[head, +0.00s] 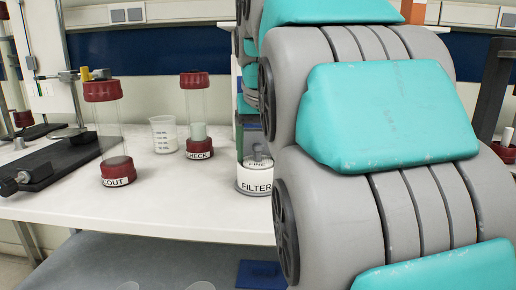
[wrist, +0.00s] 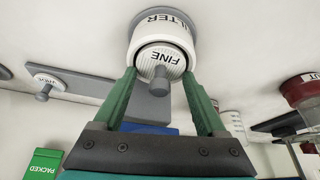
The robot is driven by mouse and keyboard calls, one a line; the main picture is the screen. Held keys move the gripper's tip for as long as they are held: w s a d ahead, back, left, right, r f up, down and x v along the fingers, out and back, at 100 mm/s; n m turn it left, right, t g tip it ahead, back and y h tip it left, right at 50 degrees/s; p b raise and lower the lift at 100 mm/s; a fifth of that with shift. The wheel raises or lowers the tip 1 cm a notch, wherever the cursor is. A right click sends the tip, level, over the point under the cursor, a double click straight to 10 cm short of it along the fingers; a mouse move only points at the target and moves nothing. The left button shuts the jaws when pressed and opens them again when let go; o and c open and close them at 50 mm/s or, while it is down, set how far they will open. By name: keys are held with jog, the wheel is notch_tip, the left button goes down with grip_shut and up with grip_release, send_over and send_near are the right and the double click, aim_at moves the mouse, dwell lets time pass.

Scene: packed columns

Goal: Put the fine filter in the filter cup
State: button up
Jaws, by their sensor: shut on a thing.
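The fine filter is a pale ribbed disc marked FINE with a grey knob, seen in the wrist view (wrist: 162,57) and, partly, in the head view (head: 257,163). The filter cup is white with a grey base and a FILTER label, in the wrist view (wrist: 187,37) and the head view (head: 254,187). The filter is at the cup's mouth, lined up with it; I cannot tell if it rests fully inside. My gripper (wrist: 158,76) has green fingers shut on the filter, one on each side. In the head view my arm hides much of the gripper.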

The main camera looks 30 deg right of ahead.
aim_at(260, 168)
jog(key=shift+f, duration=0.15)
jog(key=o, duration=1.4)
jog(key=shift+r+p, duration=0.3)
jog(key=shift+r, duration=0.4)
jog(key=p+v, duration=0.1)
jog(key=v, duration=0.6)
jog(key=shift+r+p, duration=0.2)
jog(key=shift+p, duration=0.15)
jog(key=shift+s, duration=0.1)
